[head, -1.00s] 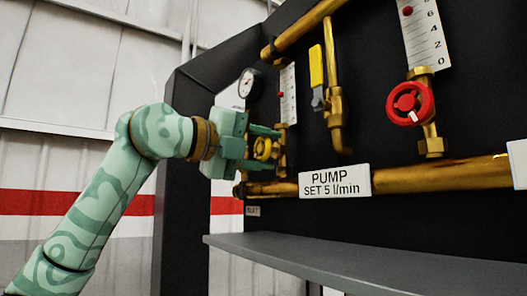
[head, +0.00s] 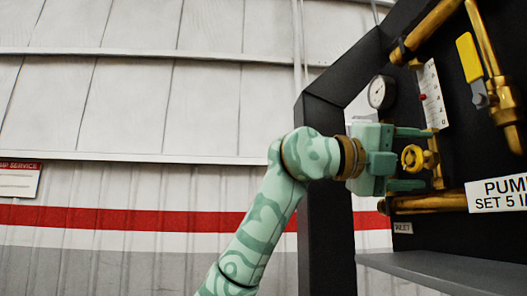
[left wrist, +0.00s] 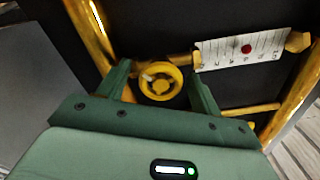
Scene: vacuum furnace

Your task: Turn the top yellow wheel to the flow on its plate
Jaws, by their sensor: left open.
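The yellow wheel (head: 412,157) is a small spoked handwheel on a brass valve below a white scale with a red marker (head: 432,95). My left gripper (head: 424,160) is open, with one finger above the wheel and one below it. In the left wrist view the wheel (left wrist: 160,81) lies between the open fingers (left wrist: 161,84), with visible gaps on both sides. The scale (left wrist: 243,49) also shows there; its numbers are too blurred to read. A white plate (head: 498,194), cut off at the right edge, reads "PUM" and "SET 5 l". My right gripper is not in view.
A round gauge (head: 381,92) is left of the scale. A yellow lever handle (head: 468,57) sits on a brass pipe to the right. A grey shelf (head: 450,272) runs below. The dark frame post (head: 325,200) stands behind my left arm.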

